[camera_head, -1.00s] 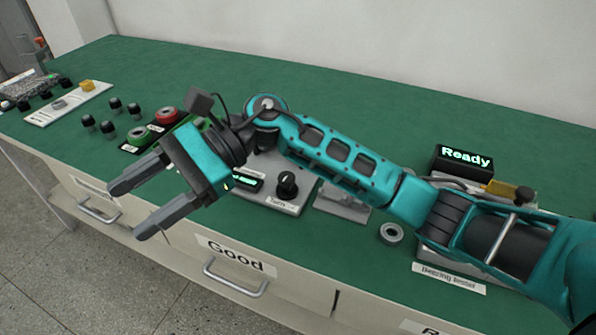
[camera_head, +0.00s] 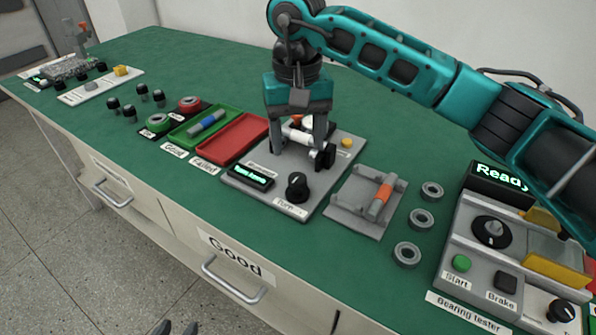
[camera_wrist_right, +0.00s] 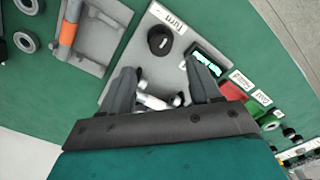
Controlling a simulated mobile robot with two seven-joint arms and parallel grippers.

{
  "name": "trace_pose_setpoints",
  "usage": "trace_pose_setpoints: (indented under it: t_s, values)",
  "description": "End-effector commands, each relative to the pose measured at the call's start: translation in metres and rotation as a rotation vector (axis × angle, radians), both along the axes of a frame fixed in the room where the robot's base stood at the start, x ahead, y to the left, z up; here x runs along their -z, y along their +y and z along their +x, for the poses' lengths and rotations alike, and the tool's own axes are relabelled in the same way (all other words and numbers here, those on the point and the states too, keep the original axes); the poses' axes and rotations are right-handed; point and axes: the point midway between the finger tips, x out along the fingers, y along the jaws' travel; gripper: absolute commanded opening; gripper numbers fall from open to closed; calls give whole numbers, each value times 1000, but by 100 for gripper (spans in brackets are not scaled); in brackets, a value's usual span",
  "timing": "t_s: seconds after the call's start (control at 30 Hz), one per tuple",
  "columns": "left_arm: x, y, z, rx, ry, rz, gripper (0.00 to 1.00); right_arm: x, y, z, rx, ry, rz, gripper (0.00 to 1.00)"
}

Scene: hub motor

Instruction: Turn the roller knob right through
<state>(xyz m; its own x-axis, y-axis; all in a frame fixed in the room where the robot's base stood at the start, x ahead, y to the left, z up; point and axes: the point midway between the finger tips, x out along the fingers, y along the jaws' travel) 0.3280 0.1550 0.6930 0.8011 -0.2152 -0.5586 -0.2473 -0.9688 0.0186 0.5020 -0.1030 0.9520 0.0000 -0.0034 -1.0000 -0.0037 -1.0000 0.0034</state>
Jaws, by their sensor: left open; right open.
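The black roller knob (camera_head: 297,186) stands at the front of a grey plate (camera_head: 262,193), above a white label. It also shows in the wrist view (camera_wrist_right: 160,41). My right gripper (camera_head: 303,147) points down over the back of the plate, behind the knob and apart from it. Its open fingers are around or just above a white cylinder (camera_head: 293,135), also seen in the wrist view (camera_wrist_right: 157,102); I cannot tell whether they touch it. Only the dark fingertips of my left gripper (camera_head: 176,328) show at the bottom edge, away from the table.
A lit display (camera_head: 250,176) sits left of the knob. Green (camera_head: 185,140) and red (camera_head: 222,150) trays lie left. A grey fixture with an orange-banded cylinder (camera_head: 381,199) and several rings stand right, before the bearing tester (camera_head: 462,291). Green table front of the plate is clear.

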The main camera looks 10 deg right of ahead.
Motion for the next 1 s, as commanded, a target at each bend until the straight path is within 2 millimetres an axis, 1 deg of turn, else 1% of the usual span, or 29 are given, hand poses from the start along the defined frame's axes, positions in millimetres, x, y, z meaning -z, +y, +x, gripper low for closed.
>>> trace_pose_setpoints:
  t_s: [0.03, 0.2, 0.3, 0.4, 0.57, 0.8, 0.87, 1.0]
  values:
    - [2, 0, 0, 1, 0, 1, 43, 14, 0, -1, 1, 4, 1, 63]
    - [3, 0, 1, 1, 0, -1, 43, 47, 0, -1, 0, 3, 2, 63]
    - [2, -1, 1, 2, -1, -1, 43, 61, 0, 0, 0, 2, 3, 63]
    - [2, -1, 2, 3, -1, -3, 43, 71, 1, 0, 1, 1, 3, 63]
    - [0, -2, 2, 4, -4, -5, 43, 78, 1, 0, 0, 0, 3, 63]
    - [0, -3, 3, 5, -6, -6, 43, 78, 1, 0, 0, -1, 3, 63]
    - [0, -3, 3, 5, -6, -6, 43, 78, 1, 0, 0, -1, 3, 58]
    - [0, -3, 3, 5, -5, -7, 43, 78, 1, 0, 0, -1, 3, 44]
